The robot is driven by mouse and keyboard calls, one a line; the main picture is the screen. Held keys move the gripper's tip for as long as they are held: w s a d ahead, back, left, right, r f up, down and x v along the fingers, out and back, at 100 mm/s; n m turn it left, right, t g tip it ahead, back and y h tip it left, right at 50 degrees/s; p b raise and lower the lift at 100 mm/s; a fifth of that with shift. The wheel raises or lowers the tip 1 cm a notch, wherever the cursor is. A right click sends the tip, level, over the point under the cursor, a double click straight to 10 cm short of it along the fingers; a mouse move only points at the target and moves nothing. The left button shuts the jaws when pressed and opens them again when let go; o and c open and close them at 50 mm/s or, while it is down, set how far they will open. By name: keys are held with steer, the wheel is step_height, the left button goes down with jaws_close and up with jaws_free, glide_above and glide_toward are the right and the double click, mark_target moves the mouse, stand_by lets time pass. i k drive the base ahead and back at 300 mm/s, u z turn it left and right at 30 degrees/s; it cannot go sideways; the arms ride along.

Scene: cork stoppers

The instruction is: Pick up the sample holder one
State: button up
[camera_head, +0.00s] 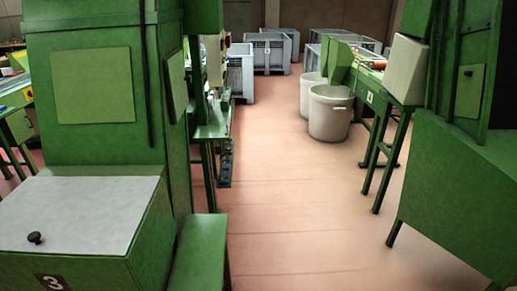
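I cannot make out a sample holder in the head view. My gripper is not in view either, and no part of my arm shows that I can be sure of.
A green machine (95,130) with a grey lid (85,205) and the number 3 fills the left. Another green machine (460,190) stands at the right. Between them an aisle of reddish floor (285,200) is clear. Pale bins (330,112) and grey crates (270,50) stand farther back.

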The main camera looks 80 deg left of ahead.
mark_target(225, 143)
steer(key=u, duration=2.9)
